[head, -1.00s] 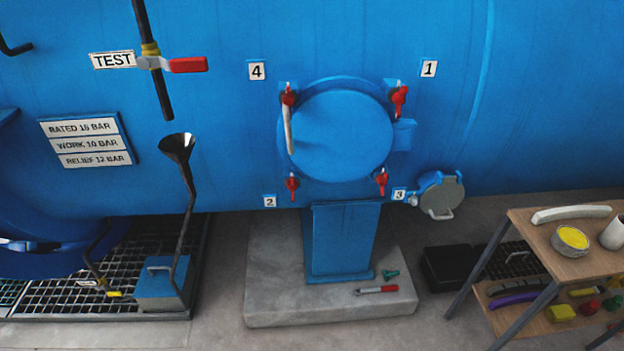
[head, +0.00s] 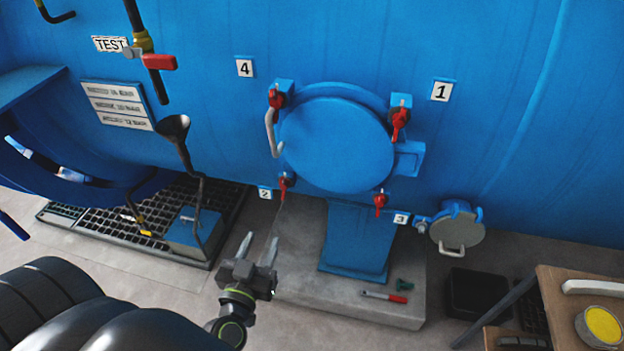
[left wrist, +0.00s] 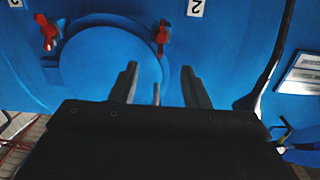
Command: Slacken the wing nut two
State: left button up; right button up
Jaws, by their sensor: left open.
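Wing nut two (head: 284,184) is a red wing nut at the lower left rim of the round blue door (head: 337,145), beside the plate marked 2 (head: 265,193). In the left wrist view, which looks upside down, the red nut (left wrist: 162,38) shows beyond the fingers, near its plate (left wrist: 195,7). My left gripper (head: 259,242) is open and empty, below and left of the nut and apart from it. My right gripper is not in view.
Other red wing nuts sit by plates 4 (head: 244,67), 1 (head: 441,90) and 3 (head: 401,218). A pale door handle (head: 271,133) is above nut two. A black funnel on a pipe (head: 174,128) stands left. A red-handled tool (head: 385,297) lies on the concrete plinth (head: 300,284).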

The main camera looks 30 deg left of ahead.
pick_arm(q)
jog(key=p, duration=0.4)
send_near(283, 188)
jog(key=p+x, duration=0.1)
jog(key=x, duration=0.8)
jog(key=shift+r, duration=0.1)
jog(key=shift+x, duration=0.85)
grip_shut()
